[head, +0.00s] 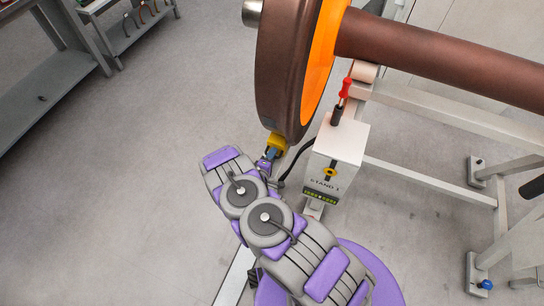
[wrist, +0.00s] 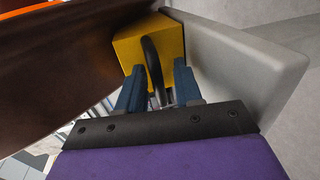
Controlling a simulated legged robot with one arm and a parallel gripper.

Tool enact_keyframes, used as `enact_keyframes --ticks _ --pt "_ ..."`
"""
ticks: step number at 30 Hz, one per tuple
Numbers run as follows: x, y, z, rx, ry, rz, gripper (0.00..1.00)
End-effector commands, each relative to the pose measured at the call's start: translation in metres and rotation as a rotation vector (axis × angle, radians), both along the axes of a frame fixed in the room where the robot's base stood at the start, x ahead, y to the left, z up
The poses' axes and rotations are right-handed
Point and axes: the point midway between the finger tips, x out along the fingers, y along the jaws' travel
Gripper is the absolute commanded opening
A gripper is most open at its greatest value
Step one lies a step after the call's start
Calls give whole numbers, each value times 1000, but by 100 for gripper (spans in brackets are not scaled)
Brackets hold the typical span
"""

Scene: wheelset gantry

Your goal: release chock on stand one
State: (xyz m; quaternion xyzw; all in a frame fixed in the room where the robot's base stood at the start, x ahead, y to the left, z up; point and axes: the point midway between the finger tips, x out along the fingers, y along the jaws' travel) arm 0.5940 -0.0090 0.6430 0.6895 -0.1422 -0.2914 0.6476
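The yellow chock (head: 277,142) sits against the lower edge of the large brown wheel (head: 285,75), just left of the stand one box (head: 338,142). The white box is marked "STAND 1" and has an upright red-topped lever (head: 345,90). In the wrist view the chock (wrist: 135,45) shows a black loop handle (wrist: 153,65). My gripper (wrist: 160,75) has its two blue fingers apart, one on either side of this handle, with visible gaps. In the head view my gripper (head: 270,155) is small and partly hidden by my arm. The chock's underside is hidden.
A brown axle (head: 440,60) runs right from the wheel's orange face (head: 325,60). White gantry rails (head: 430,182) stand to the right. A grey shelf unit (head: 60,80) is at upper left. The floor on the left is clear. A pale grey body (wrist: 245,65) borders the chock in the wrist view.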

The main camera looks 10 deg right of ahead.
Motion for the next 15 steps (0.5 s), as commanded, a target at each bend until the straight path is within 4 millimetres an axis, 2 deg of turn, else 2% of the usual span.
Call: enact_keyframes --ticks 2,12,15 --pt "0 -1 0 1 -1 0 33" --pt "0 -2 -1 2 1 -1 0" --pt "-1 -1 -1 1 2 -2 0"
